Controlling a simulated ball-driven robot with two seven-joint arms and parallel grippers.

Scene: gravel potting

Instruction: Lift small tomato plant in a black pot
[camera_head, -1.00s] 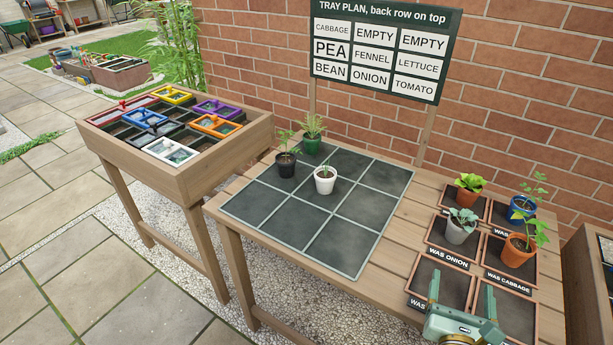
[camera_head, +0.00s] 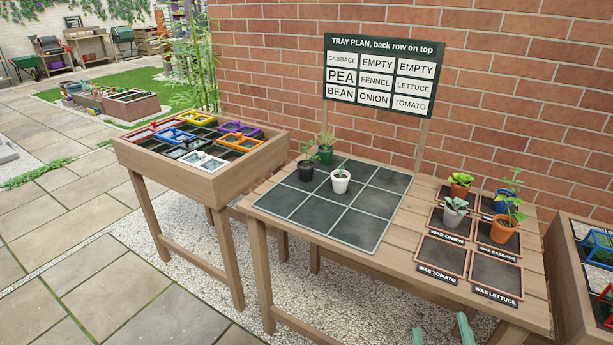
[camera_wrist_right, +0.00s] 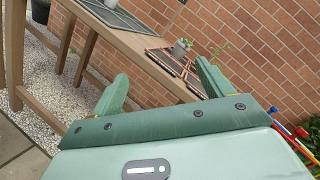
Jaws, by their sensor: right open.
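The small tomato plant stands in a black pot (camera_head: 305,173) on the back-left part of the dark gridded tray (camera_head: 362,222), beside a white pot (camera_head: 340,185) and in front of a green pot (camera_head: 325,157). My right gripper (camera_head: 441,334) shows only as two green fingertips at the bottom edge of the head view, in front of the table and far from the black pot. In the right wrist view, its fingers (camera_wrist_right: 162,76) are spread with nothing between them. My left gripper is out of view.
Labelled squares at the table's right hold an orange pot (camera_head: 504,232), a grey pot (camera_head: 454,217) and others; the "WAS TOMATO" square (camera_head: 441,256) is empty. A sign (camera_head: 380,75) stands behind. A wooden planter (camera_head: 190,150) stands left. The tray's front is clear.

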